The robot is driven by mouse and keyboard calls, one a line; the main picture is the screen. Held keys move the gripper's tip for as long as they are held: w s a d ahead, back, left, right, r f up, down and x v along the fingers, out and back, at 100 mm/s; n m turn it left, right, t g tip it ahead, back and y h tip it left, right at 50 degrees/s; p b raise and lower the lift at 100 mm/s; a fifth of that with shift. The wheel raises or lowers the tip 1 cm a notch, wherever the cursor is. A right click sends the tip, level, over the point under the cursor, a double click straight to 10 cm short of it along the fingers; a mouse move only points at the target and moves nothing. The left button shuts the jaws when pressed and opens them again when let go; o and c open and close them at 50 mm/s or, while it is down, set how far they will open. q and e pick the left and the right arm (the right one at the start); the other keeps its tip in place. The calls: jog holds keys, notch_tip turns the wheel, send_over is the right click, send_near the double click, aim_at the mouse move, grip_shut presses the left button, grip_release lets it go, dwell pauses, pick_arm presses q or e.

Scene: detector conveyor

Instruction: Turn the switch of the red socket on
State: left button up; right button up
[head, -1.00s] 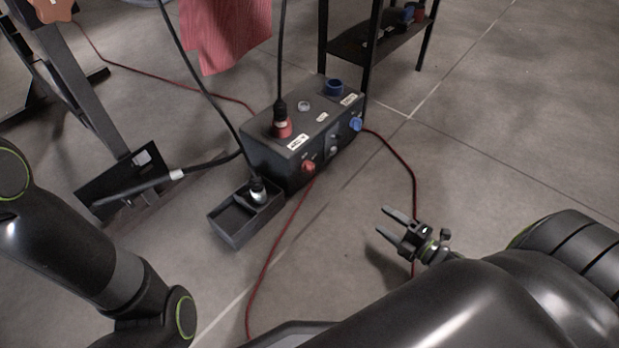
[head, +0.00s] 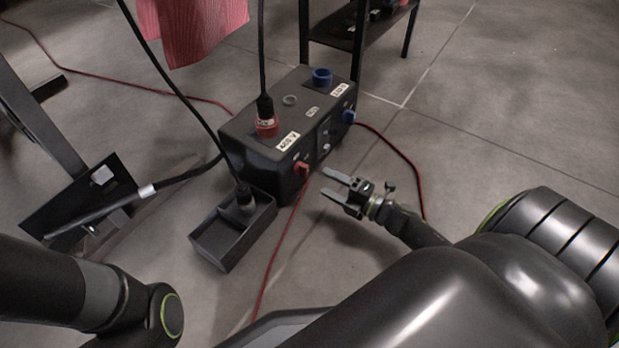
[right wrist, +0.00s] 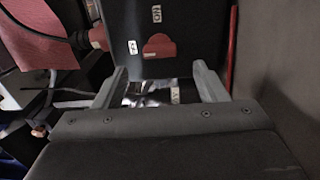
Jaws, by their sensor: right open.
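The black power box (head: 268,148) stands on the floor in the head view. Its red socket (head: 266,126) on top has a black plug in it. The red switch (head: 301,168) is on the box's front face, below the 400 V label. In the right wrist view the red switch (right wrist: 159,47) shows ahead between the fingers, near an ON label. My right gripper (head: 329,184) is open and empty, a short way in front of the switch and apart from it. It also shows in the right wrist view (right wrist: 158,80). My left gripper is out of view.
A blue switch (head: 348,117) and a blue socket (head: 321,77) are at the box's right end. A small black tray (head: 209,243) holding a plug stands at front left. Red cables run over the floor. A black shelf (head: 341,38) stands behind.

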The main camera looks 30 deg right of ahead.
aim_at(308, 173)
jog(key=b+x, duration=0.1)
jog(key=x, duration=0.5)
jog(key=shift+w+a+b, duration=0.15)
jog(key=shift+w+b, duration=0.2)
jog(key=c, duration=1)
